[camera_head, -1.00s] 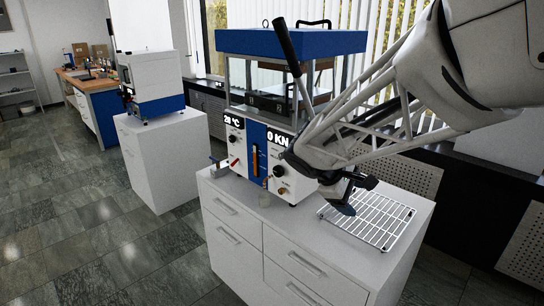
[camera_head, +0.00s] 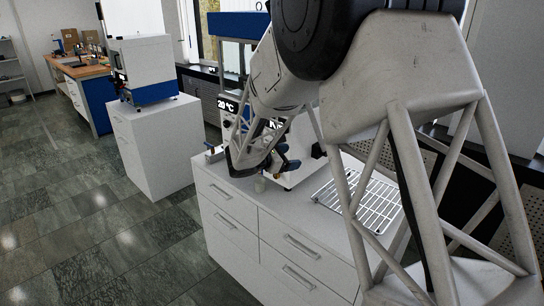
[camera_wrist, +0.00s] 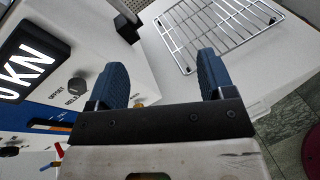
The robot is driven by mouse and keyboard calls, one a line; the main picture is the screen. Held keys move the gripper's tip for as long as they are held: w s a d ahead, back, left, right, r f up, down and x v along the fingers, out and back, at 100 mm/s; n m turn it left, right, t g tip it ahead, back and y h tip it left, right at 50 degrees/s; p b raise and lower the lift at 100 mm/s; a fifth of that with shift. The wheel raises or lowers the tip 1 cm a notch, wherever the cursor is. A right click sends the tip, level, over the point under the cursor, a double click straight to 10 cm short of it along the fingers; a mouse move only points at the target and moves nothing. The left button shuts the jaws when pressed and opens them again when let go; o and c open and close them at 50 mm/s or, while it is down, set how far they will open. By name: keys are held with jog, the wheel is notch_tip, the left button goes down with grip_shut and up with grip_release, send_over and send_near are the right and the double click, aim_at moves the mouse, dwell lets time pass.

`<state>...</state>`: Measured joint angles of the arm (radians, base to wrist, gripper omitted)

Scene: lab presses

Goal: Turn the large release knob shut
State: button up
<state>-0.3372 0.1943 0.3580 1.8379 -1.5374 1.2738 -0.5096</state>
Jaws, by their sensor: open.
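The press (camera_head: 240,25) stands on a white cabinet, its lower front mostly hidden behind my arm in the head view. In the wrist view, a small round dark knob (camera_wrist: 77,86) sits on its white front panel beside lettering that seems to read OFFSET and RELEASE. A black block-like part (camera_wrist: 127,28) sticks out at the press's side; I cannot tell whether it is the large release knob. My gripper (camera_wrist: 160,65) is open, its two blue fingers apart with nothing between them. The left finger is beside the front panel, right of the dark knob.
The white cabinet (camera_head: 236,213) carries the press and a wire rack (camera_head: 362,205) to its right. The rack also shows beyond the fingers in the wrist view (camera_wrist: 205,35). Another machine (camera_head: 143,70) stands on a separate cabinet at the left. The floor (camera_head: 85,225) is clear.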

jog(key=w+a+f+n+t, duration=0.5)
jog(key=w+a+f+n, duration=0.1)
jog(key=a, duration=0.4)
jog(key=w+f, duration=0.1)
jog(key=w, duration=0.1)
jog(key=shift+w+a+f, duration=0.3)
jog(key=shift+w+f, duration=0.1)
jog(key=shift+x, duration=3.9)
jog(key=c, duration=0.9)
